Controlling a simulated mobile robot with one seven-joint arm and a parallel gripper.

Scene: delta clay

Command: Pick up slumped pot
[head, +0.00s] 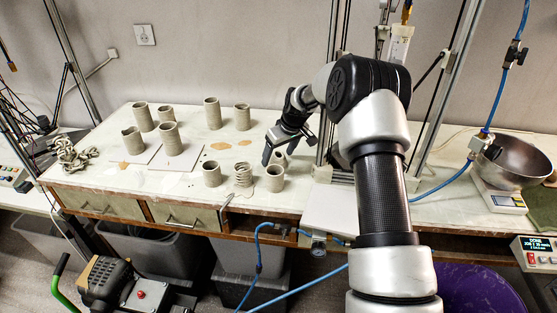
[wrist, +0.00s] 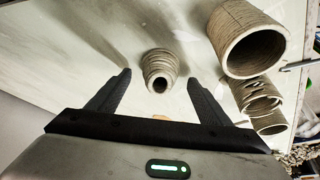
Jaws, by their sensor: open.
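My gripper (head: 288,150) is open and empty, pointing down over the right part of the worktable. In the wrist view its two fingers (wrist: 159,78) stand apart, with a small grey clay pot (wrist: 160,66) between and beyond them. No contact shows. That larger neighbour (wrist: 236,50) stands to the right in the wrist view.
Several upright cylinders (head: 213,112) stand further back and left, some on white boards. A clay coil heap (head: 72,154) lies far left. A steel bowl (head: 513,163) is at right.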

